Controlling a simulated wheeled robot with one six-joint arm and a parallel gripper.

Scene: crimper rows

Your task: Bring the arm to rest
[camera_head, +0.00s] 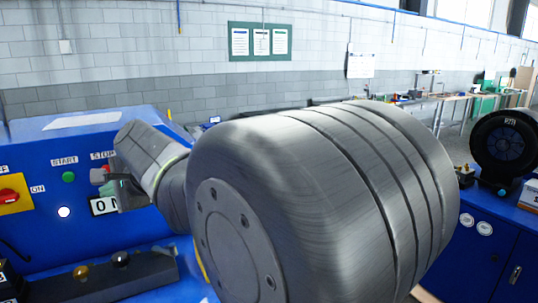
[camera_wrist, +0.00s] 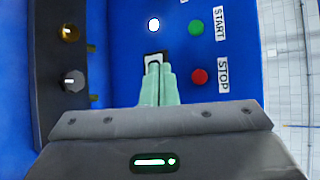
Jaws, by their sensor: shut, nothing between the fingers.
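My gripper (camera_wrist: 158,78) shows in the wrist view with its two pale green fingers together and nothing between them. Its fingertips overlap the small white display on the blue machine panel; I cannot tell whether they touch it. In the head view my gripper (camera_head: 121,190) is at the left, in front of the same panel, close to the red STOP button (camera_head: 100,176). My arm stretches across the middle of the head view and hides much of the machine and the bench behind it.
The blue machine (camera_head: 50,143) carries a green START button (camera_head: 69,177) and a yellow-and-red switch (camera_head: 10,195). A dark box with knobs (camera_head: 110,278) stands below the panel. Blue cabinets (camera_head: 490,250) with a black wheel-like object (camera_head: 503,145) are at the right.

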